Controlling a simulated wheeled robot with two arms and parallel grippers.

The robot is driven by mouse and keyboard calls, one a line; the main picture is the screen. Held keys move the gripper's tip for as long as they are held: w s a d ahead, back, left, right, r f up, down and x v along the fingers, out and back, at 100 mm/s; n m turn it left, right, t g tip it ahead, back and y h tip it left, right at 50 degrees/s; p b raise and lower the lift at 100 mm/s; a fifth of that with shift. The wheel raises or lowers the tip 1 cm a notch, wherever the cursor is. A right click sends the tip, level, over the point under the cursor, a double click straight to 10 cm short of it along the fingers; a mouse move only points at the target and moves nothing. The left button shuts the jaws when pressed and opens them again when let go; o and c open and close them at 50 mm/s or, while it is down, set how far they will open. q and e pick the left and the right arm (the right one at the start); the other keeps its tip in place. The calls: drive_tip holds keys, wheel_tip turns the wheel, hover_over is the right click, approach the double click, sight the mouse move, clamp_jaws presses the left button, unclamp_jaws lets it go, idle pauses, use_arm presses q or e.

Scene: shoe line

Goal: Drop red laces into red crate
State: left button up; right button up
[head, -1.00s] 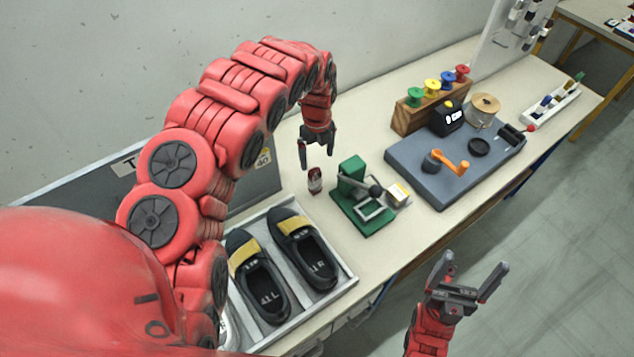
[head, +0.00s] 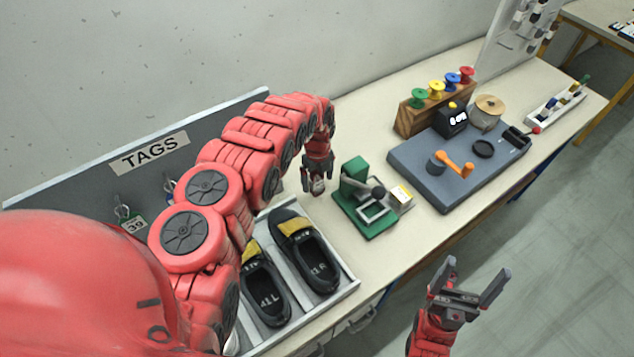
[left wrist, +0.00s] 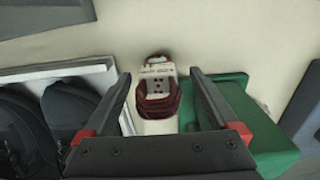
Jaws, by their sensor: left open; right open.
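The bundle of dark red laces (left wrist: 158,100) with a pale band stands on the table between my left gripper's fingers in the left wrist view. It also shows small in the head view (head: 317,186), partly hidden by the fingers. My left gripper (head: 315,183) points down and is open, with a finger on either side of the bundle; I see a gap beside each finger in the left wrist view (left wrist: 160,80). My right gripper (head: 480,280) is open and empty, in front of the table edge. I see no red crate in either view.
A green press (head: 365,205) stands just right of the laces. A tray (head: 345,290) with two black shoes lies nearer. A grey board (head: 420,170) with an orange crank, a wooden spool rack (head: 410,120) and a TAGS panel (head: 75,175) are also on the table.

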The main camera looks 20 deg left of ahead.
use_arm(q)
drive_tip(key=shift+f+p, duration=0.3)
drive_tip(key=shift+f, duration=1.05)
drive_tip(key=shift+s, duration=0.1)
drive_tip(key=c, duration=1.4)
